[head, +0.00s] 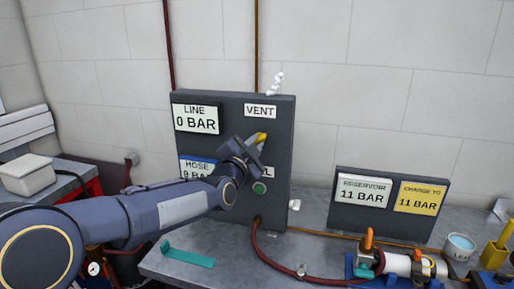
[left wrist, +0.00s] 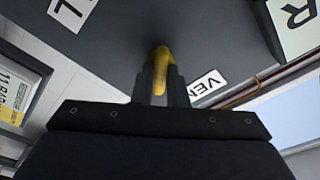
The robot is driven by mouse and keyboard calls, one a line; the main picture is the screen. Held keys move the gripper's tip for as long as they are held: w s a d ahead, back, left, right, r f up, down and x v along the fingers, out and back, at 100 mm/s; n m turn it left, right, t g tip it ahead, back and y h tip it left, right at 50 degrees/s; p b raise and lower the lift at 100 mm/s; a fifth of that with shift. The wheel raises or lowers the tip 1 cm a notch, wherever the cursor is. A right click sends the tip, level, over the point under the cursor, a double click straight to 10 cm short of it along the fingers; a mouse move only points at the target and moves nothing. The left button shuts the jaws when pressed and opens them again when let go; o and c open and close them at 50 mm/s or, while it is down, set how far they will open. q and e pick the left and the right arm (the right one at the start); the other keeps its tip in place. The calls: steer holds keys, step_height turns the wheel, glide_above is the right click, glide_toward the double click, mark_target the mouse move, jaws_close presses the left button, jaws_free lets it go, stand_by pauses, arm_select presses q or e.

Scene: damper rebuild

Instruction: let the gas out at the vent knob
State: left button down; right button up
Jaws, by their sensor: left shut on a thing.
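The vent knob (head: 262,138) is yellow and sits on the dark grey panel (head: 230,100) below the VENT label (head: 261,111). My left gripper (head: 256,146) is shut on this knob. In the left wrist view the yellow knob (left wrist: 160,66) stands between the two fingers (left wrist: 160,88). The LINE display (head: 195,119) reads 0 BAR. The HOSE display (head: 197,168) is partly hidden by my gripper and seems to read 9 BAR. White puffs (head: 275,83) show above the panel's top edge. My right gripper is not in view.
A green button (head: 259,188) is below my gripper. A red hose (head: 275,262) runs from the panel to a fitting with an orange lever (head: 368,240). The RESERVOIR display (head: 362,191) reads 11 BAR, beside a yellow CHARGE TO 11 BAR card (head: 421,198). A teal piece (head: 188,255) lies in front.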

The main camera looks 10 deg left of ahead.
arm_select(q)
steer(key=shift+f+n, duration=0.1)
steer(key=shift+n, duration=0.5)
steer(key=shift+f+n+b, duration=0.15)
steer(key=shift+n+b, duration=0.45)
steer(key=shift+b, duration=0.05)
steer(key=shift+d+n+y+b, duration=0.1)
steer(key=shift+n+y+b, duration=0.3)
steer(key=shift+n, duration=0.6)
steer(key=shift+n+t, duration=0.3)
steer(key=shift+n, duration=0.7)
steer(key=shift+b, duration=0.3)
